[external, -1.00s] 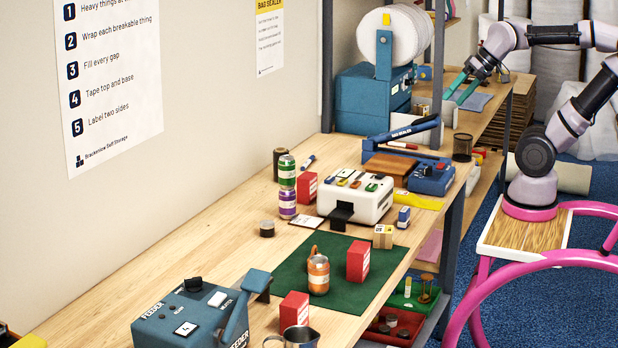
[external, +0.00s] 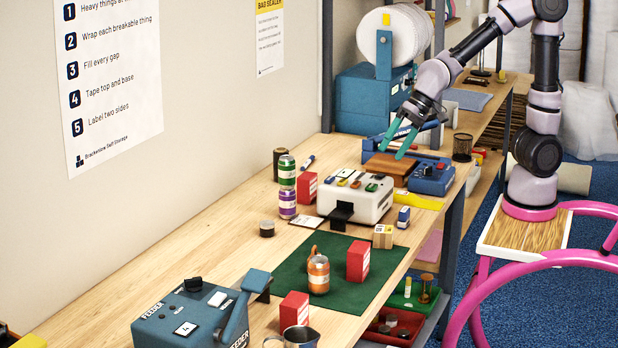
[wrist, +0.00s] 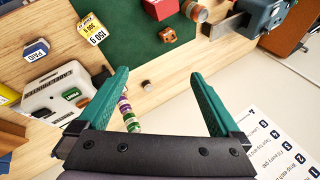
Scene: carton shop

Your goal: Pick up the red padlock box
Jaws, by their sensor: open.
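Three red boxes with white labels show in the external view, and I cannot read which is the padlock box. One red box (external: 358,260) stands on the green mat, one red box (external: 294,310) stands near the feeder, and one red box (external: 307,187) stands beside the stacked cans. In the wrist view a red box (wrist: 160,9) shows at the top edge on the mat. My gripper (external: 393,149) is open and empty, above the bench near the brown block. Its teal fingers (wrist: 157,74) are spread in the wrist view, with no box between them.
The green mat (external: 330,296) also holds an orange can (external: 318,275). A white label machine (external: 355,198), stacked cans (external: 287,187) and a blue feeder (external: 190,318) stand around it. The brown block (external: 392,167) lies below my gripper. Bare wood lies along the wall.

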